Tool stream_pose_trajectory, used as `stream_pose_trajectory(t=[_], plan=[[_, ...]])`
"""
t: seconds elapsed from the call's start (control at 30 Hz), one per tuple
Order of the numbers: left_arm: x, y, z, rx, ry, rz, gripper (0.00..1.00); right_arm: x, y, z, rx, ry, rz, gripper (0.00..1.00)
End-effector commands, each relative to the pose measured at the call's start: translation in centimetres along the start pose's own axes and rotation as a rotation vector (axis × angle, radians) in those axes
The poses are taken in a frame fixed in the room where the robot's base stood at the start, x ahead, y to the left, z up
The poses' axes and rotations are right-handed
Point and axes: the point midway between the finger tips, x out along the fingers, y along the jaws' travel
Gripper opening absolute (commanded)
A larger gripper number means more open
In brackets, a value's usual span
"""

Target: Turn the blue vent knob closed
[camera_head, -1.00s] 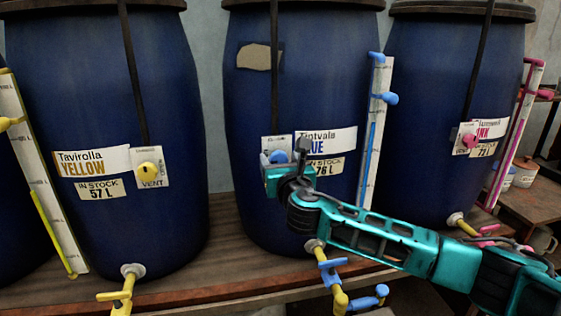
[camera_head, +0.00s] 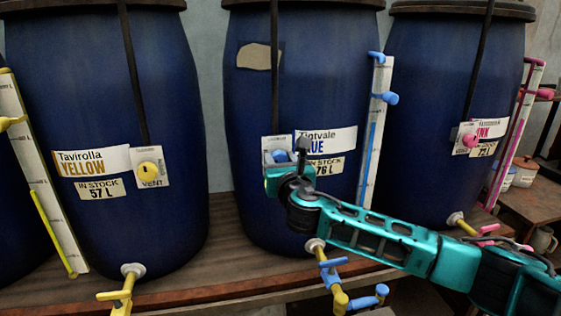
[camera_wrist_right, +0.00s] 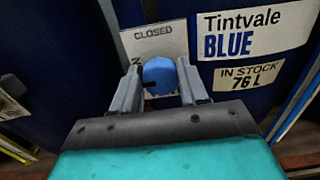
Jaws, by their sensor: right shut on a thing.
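The blue vent knob (camera_wrist_right: 160,77) sits on a white plate (camera_wrist_right: 152,41) on the middle vat (camera_head: 300,70). In the right wrist view it is between the two fingers of my right gripper (camera_wrist_right: 160,92), which is shut on it. A dark notch shows on the knob's left side. The word CLOSED shows at the top of the plate; its lower part is hidden by the gripper. My left gripper is not in view.
The yellow vat (camera_head: 110,90) with its yellow vent knob (camera_head: 148,171) stands left, the pink vat (camera_head: 440,120) right. Beside the blue label is a sight tube (camera_head: 377,130) with blue fittings. A blue-handled tap (camera_head: 332,270) juts out below my right arm.

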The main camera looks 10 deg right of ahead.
Motion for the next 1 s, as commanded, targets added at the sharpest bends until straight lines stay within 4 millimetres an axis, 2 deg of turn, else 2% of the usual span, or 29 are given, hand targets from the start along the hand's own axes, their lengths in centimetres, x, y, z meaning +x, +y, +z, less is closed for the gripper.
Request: stream_pose_trajectory(t=[0.37,1.0], plan=[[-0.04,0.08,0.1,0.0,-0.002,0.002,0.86,-0.04,0.0,-0.14,0.145,0.002,0.001,0.13],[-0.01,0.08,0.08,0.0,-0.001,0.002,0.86,-0.05,-0.2,-0.29,0.738,0.003,0.0,0.13]])
